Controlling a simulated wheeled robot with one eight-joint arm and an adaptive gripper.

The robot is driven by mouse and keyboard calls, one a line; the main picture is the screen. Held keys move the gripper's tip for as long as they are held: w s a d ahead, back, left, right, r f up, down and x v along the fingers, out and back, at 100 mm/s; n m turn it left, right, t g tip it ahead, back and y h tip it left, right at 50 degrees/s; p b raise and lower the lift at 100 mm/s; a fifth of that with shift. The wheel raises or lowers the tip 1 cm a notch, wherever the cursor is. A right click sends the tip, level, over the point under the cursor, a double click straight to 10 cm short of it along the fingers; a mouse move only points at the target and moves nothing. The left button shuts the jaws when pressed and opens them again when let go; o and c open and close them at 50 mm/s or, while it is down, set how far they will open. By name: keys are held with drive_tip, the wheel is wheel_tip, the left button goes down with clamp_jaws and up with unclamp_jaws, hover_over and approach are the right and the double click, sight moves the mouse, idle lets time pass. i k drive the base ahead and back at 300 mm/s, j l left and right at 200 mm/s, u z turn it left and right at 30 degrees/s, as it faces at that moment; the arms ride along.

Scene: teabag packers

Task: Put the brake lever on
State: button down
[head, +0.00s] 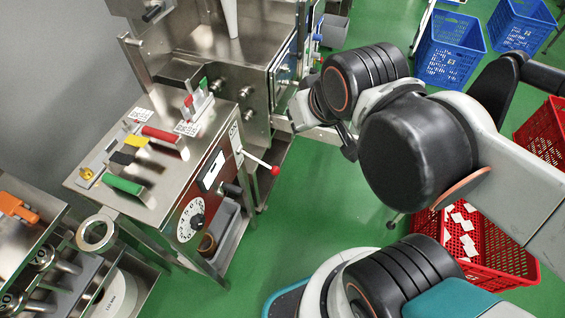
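A thin metal lever with a red ball knob (275,171) sticks out from the front panel of the steel machine (160,205), pointing right and slightly down. I cannot tell from any label whether it is the brake lever. My gripper (346,142) shows only in part as dark pieces beyond my arm, above and to the right of the red knob and apart from it in the picture. My own arm links hide most of it, so its fingers cannot be made out.
The machine's front has a white dial (190,219); its top has red, yellow, black and green handles. Blue crates (450,48) stand at the upper right. A red crate (480,262) with white packets stands lower right. Green floor is clear between machine and arm.

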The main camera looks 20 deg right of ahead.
sight(274, 171)
drive_tip(key=k+l, duration=0.1)
drive_tip(key=k+j+u, duration=0.15)
drive_tip(key=k+j, duration=0.5)
drive_tip(key=k, duration=0.3)
drive_tip(key=k+j+u, duration=0.15)
drive_tip(key=k+j, duration=0.65)
drive_tip(key=i+l, duration=0.3)
drive_tip(key=l, duration=0.1)
